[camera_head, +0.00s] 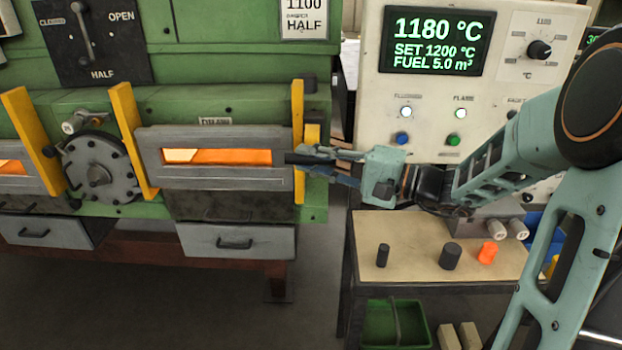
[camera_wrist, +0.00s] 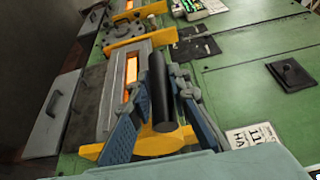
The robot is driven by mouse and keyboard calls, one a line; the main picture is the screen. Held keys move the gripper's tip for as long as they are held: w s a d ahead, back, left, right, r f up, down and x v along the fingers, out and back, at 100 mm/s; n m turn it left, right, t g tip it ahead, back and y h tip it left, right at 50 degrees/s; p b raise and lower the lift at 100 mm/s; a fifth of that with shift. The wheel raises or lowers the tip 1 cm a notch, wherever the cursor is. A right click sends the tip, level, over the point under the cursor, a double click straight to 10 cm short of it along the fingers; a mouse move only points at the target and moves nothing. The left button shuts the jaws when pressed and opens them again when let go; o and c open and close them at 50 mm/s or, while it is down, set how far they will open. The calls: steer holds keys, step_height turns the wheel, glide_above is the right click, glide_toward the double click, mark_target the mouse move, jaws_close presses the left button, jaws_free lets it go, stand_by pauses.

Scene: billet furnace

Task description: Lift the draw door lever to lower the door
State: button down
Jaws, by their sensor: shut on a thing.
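The draw door (camera_head: 225,181) is a grey framed panel on the green furnace, with an orange glow in its slot; it also shows in the wrist view (camera_wrist: 112,105). A small, blurred label sits above it. The lever's black cylindrical grip (camera_head: 296,158) sticks out at the door's right end, beside a yellow upright. My gripper (camera_head: 318,162) is shut on this grip from the right. In the wrist view the grip (camera_wrist: 162,95) lies between the two fingers of my gripper (camera_wrist: 160,80). The lever's pivot and inner end are hidden.
A control panel (camera_head: 455,120) reading 1180 °C stands behind my arm. A bench (camera_head: 415,260) below holds dark cylinders and an orange piece (camera_head: 488,252). A green bin (camera_head: 395,325) is under it. A second glowing opening and a round bolted cover (camera_head: 97,172) are left of the door.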

steer(key=w+r, duration=0.1)
steer(key=r, duration=0.2)
steer(key=w+r+p, duration=0.1)
steer(key=r, duration=0.2)
steer(key=w+r+p, duration=0.1)
steer(key=w+r, duration=0.1)
steer(key=shift+w+d+r, duration=0.1)
steer(key=shift+d+r, duration=0.05)
steer(key=shift+r, duration=0.25)
steer(key=c, duration=2.1)
jaws_free()
steer(key=shift+o, duration=1.4)
steer(key=shift+w+f, duration=0.1)
steer(key=shift+w, duration=0.05)
steer(key=shift+f+m, duration=0.1)
steer(key=shift+m, duration=0.2)
steer(key=shift+d, duration=0.25)
steer(key=v, duration=1.1)
steer(key=shift+s, duration=0.3)
steer(key=shift+d, duration=0.1)
